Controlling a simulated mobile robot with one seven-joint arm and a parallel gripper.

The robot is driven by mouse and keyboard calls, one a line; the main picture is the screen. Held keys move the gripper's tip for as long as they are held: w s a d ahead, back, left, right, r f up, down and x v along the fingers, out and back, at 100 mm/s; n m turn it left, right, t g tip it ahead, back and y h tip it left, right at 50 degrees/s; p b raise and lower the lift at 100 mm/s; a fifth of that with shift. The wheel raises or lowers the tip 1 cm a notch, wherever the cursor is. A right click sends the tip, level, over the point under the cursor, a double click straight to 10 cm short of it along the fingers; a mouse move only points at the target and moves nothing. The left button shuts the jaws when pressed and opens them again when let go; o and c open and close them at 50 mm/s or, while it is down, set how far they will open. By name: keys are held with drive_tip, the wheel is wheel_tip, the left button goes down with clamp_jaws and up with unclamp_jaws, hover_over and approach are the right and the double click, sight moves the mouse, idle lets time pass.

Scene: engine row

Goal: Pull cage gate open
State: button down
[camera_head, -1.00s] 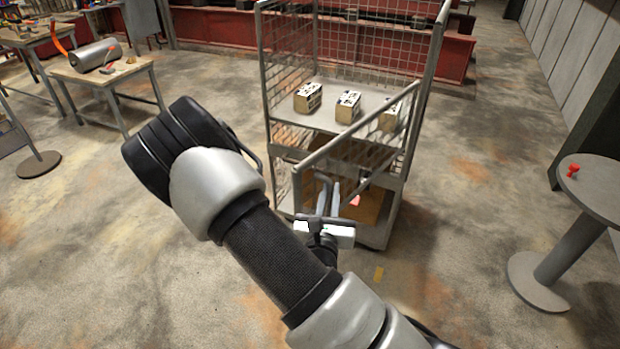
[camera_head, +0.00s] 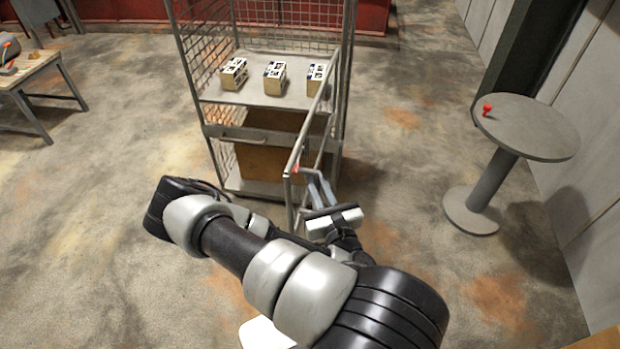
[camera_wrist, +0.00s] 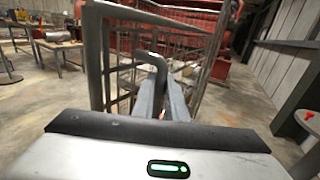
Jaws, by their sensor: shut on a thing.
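The grey wire cage (camera_head: 212,130) stands upright in front of me in the head view. Its gate (camera_head: 308,130) is swung outward from the right front post, its free end pointing towards me, so the cage front is uncovered. My gripper (camera_head: 317,184) is shut on the gate's handle near the free end, on the gate's right side. In the wrist view, the bent handle (camera_wrist: 152,57) rises between my fingers (camera_wrist: 163,98), with the gate's tubular frame (camera_wrist: 95,55) to the left. The fingers partly hide the handle.
Three small cartons (camera_head: 274,78) sit on the cage's upper shelf, and a large brown box (camera_head: 265,150) is below. A round grey table (camera_head: 535,130) with a red object (camera_head: 487,109) stands right. A wooden table (camera_head: 28,72) is at the left. Floor on both sides is clear.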

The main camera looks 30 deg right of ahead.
idle(0.3)
drive_tip(key=c, duration=1.8)
unclamp_jaws()
drive_tip(key=shift+o, duration=0.2)
